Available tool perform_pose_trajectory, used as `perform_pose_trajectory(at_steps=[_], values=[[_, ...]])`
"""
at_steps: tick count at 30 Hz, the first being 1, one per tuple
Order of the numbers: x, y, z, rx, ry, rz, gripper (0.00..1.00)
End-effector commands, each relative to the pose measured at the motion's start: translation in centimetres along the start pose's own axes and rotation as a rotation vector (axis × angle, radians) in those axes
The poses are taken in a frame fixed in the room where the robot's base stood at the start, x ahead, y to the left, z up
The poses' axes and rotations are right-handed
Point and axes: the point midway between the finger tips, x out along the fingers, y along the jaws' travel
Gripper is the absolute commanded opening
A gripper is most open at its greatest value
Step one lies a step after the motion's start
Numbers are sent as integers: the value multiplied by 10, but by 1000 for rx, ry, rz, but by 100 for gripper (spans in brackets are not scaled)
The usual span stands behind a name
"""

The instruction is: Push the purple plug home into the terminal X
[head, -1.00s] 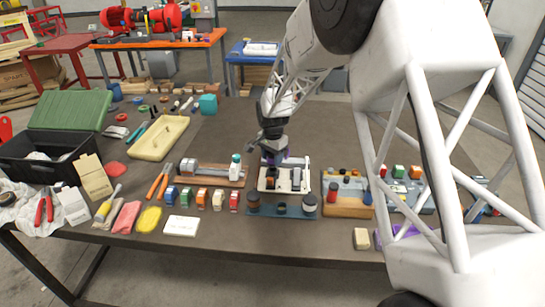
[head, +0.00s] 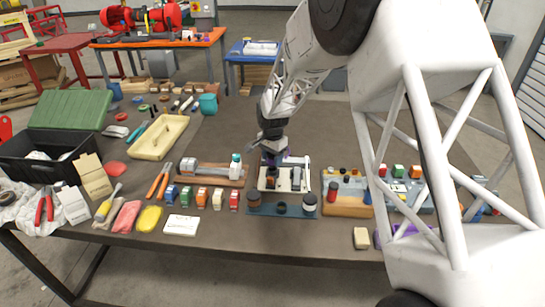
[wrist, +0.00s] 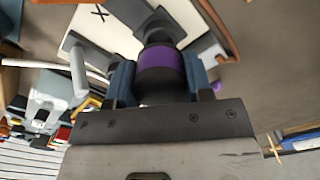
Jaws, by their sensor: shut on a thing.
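The purple plug (wrist: 160,64), a purple band with dark parts, sits between the two blue fingers of my gripper (wrist: 162,80) in the wrist view. The gripper is shut on it. The plug's far end meets or lies close over a dark socket on terminal X (wrist: 98,28), a white plate marked with a black X. How deep the plug sits cannot be told. In the head view, my gripper (head: 271,163) is down over the white terminal plate (head: 284,187), and the plug is hidden or too small to make out.
A blue plate with dark and grey knobs (head: 281,209) lies just in front of the terminal. A wooden block with red and blue posts (head: 346,194) stands close on the right, a wooden board with a bottle (head: 212,175) on the left.

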Motion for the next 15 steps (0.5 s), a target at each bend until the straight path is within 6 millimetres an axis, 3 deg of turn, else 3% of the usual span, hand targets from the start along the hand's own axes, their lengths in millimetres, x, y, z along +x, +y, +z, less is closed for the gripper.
perform_pose_trajectory(at_steps=[15], values=[[7, 0, 0, 0, 0, -1, 18]])
